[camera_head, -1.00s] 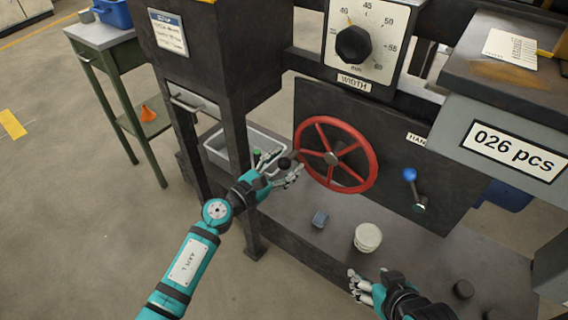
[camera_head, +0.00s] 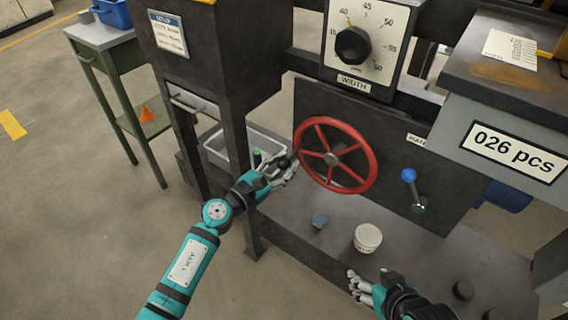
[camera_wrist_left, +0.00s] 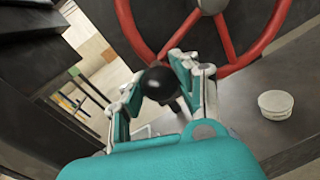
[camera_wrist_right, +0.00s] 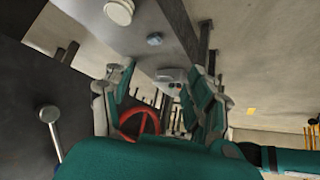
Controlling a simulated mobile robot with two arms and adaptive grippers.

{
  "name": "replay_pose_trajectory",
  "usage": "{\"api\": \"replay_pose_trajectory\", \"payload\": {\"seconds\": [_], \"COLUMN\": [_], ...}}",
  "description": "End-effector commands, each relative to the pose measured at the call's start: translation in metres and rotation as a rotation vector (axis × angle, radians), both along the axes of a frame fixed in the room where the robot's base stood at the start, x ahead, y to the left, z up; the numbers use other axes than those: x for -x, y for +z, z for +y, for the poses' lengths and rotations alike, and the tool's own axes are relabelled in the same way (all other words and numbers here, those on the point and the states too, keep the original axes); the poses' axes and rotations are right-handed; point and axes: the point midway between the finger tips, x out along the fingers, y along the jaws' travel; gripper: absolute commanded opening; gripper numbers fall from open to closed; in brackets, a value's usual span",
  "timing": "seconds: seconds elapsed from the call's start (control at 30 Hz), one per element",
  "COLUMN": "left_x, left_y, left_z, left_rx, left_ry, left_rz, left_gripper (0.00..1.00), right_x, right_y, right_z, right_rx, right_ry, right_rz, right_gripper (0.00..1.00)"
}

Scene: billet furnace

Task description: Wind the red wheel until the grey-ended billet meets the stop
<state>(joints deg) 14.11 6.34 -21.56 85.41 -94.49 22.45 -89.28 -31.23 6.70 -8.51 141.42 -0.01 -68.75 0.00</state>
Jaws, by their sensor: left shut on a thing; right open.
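The red wheel (camera_head: 372,161) stands upright on a dark panel in the head view; it also shows in the left wrist view (camera_wrist_left: 229,42) and the right wrist view (camera_wrist_right: 128,134). Its black knob (camera_head: 284,162) is at the wheel's left side. My left gripper (camera_head: 285,169) is shut on this knob, with a finger on each side of it in the left wrist view (camera_wrist_left: 158,83). My right gripper (camera_head: 360,281) is open and empty, low in front of the bench, apart from the wheel. I cannot make out the grey-ended billet or the stop.
A white tub (camera_head: 367,239) and a small blue-grey block (camera_head: 320,220) lie on the bench below the wheel. A blue-knobbed lever (camera_head: 409,175) is right of the wheel. A grey bin (camera_head: 214,150) is behind my left gripper. A width dial (camera_head: 353,46) is above.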

Motion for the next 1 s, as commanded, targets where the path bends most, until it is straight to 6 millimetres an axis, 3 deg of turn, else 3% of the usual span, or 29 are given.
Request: {"api": "replay_pose_trajectory", "payload": {"seconds": [0.27,0.47,0.73,1.0], "left_x": [-0.001,-0.003,-0.003,-0.001], "left_y": [0.011,0.027,0.045,0.057], "left_z": [0.003,0.005,0.005,0.003], "left_rx": [-0.077,-0.185,-0.321,-0.424], "left_ry": [-0.001,-0.001,-0.001,-0.001], "left_rz": [-0.055,-0.133,-0.232,-0.307], "left_gripper": [0.0,0.0,0.0,0.0], "right_x": [0.029,0.082,0.079,0.064], "right_y": [-0.012,-0.021,-0.004,-0.077], "right_z": [-0.011,-0.027,-0.025,-0.022], "right_rx": [0.034,0.085,0.083,0.086], "right_ry": [-0.015,-0.034,-0.032,-0.026], "right_rz": [0.157,0.409,0.399,0.438], "right_gripper": [0.57,0.57,0.57,0.57]}}
